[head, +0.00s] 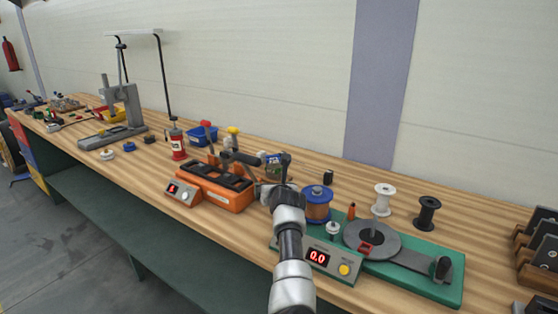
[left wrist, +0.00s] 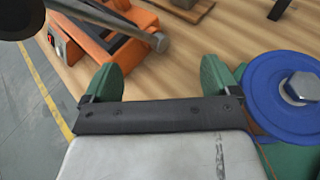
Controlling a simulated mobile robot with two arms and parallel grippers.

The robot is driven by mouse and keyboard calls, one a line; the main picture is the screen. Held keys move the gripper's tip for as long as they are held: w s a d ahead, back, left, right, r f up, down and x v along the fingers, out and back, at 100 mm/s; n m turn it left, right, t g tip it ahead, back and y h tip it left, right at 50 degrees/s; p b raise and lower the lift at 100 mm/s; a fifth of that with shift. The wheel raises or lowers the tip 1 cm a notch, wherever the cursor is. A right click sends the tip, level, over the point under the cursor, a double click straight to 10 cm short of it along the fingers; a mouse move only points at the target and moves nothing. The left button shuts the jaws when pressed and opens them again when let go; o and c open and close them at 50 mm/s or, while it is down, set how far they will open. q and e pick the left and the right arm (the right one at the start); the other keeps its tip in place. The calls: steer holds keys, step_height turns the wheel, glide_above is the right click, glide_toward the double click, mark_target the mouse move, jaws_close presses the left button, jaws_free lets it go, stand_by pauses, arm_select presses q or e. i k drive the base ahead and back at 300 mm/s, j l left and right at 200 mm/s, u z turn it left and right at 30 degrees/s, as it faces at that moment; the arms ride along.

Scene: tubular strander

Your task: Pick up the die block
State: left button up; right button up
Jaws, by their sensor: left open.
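A small dark block (head: 328,177) stands on the bench behind the blue-flanged spool in the head view. It may be the die block, but I cannot tell for sure. My left gripper (left wrist: 160,82) is open in the left wrist view, its two green fingers apart with bare wood between them. It hangs over the bench between the orange device (left wrist: 100,35) and the blue spool (left wrist: 290,90). In the head view my left arm hides most of that gripper. A brown block-like piece (left wrist: 185,8) is cut off at the wrist view's top edge. My right gripper is not in view.
The orange device (head: 215,188) has a dark lever above it. The spool (head: 318,204) and a green base with a round plate (head: 410,262) stand right of my arm. A white spool (head: 382,198) and a black spool (head: 427,212) stand behind. Grey floor lies in front.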

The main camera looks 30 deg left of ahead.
mark_target(272, 162)
steer(key=i+j, duration=0.25)
steer(key=i, duration=0.2)
steer(key=i+j, duration=0.25)
steer(key=i, duration=0.15)
